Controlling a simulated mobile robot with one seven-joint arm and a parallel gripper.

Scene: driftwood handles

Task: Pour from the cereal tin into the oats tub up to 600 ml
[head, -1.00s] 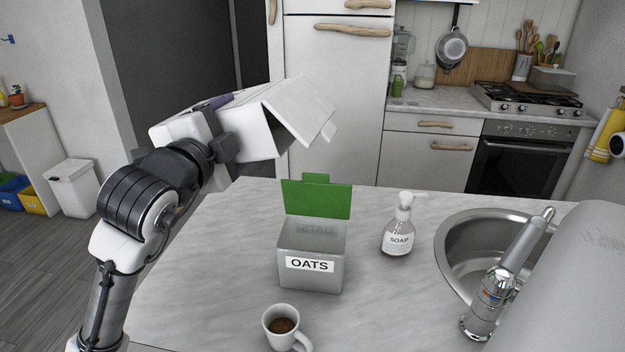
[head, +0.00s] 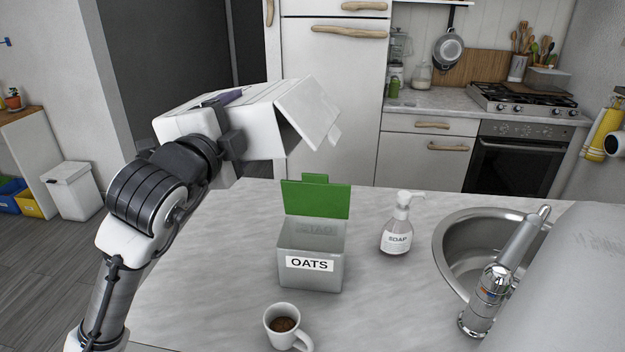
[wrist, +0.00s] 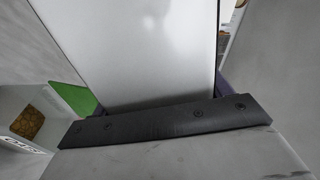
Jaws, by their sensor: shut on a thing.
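The cereal tin (head: 262,118) is a white box with its lid hanging open. It lies tilted on its side in the air, its mouth toward the right, up and behind the left of the oats tub. My gripper (head: 230,140) is shut on it; in the wrist view the tin (wrist: 140,45) rises beyond the dark gripper bar (wrist: 165,122). The oats tub (head: 311,275) stands upright on the counter, translucent grey, labelled OATS, its green lid (head: 316,198) open. In the wrist view, brown contents (wrist: 28,122) show inside the tub. No falling stream is visible. The tin's inside is dark.
A mug (head: 283,325) with dark contents stands in front of the tub. A soap bottle (head: 396,232) stands to its right, then the sink (head: 455,250) and tap (head: 490,295). The marble counter (head: 205,275) left of the tub is bare.

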